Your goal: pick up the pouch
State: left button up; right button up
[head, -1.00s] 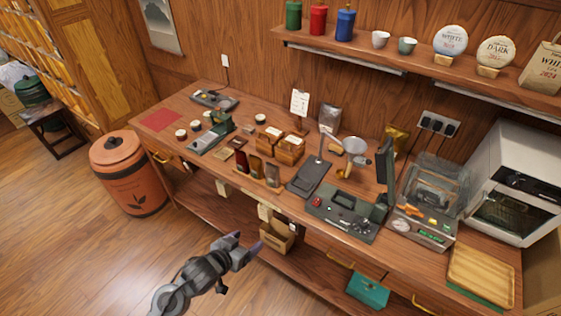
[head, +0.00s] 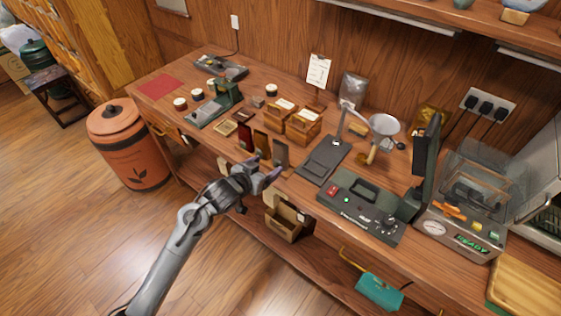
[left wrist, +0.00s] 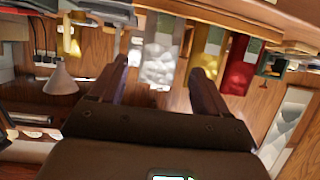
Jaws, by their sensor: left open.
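Three upright pouches stand in a row near the table's front edge: a red one (head: 245,136), a brown-gold one (head: 262,144) and a grey-silver one (head: 280,154). I cannot tell which is the task's pouch. My left gripper (head: 263,172) is open and empty, just in front of the row. In the left wrist view the scene is upside down; the silver pouch (left wrist: 160,58) shows beyond and between the open fingers (left wrist: 163,78). The gold pouch (left wrist: 207,48) and red pouch (left wrist: 241,66) are to its right. My right gripper is not in view.
Wooden boxes (head: 302,126) stand behind the pouches. A dark scale-like stand (head: 323,160) and a green-black machine (head: 358,207) are to the right. Another silver pouch (head: 353,88) stands at the back wall.

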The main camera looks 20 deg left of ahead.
aim_at(278, 158)
pick_arm(q)
jog(key=shift+x, duration=1)
jog(key=shift+f+b+x, duration=0.2)
jog(key=shift+b+x, duration=0.55)
jog(key=shift+x, duration=2.1)
jog(key=shift+s+a, duration=0.1)
jog(key=shift+a, duration=0.05)
jog(key=shift+c, duration=0.2)
jog(key=c, duration=0.8)
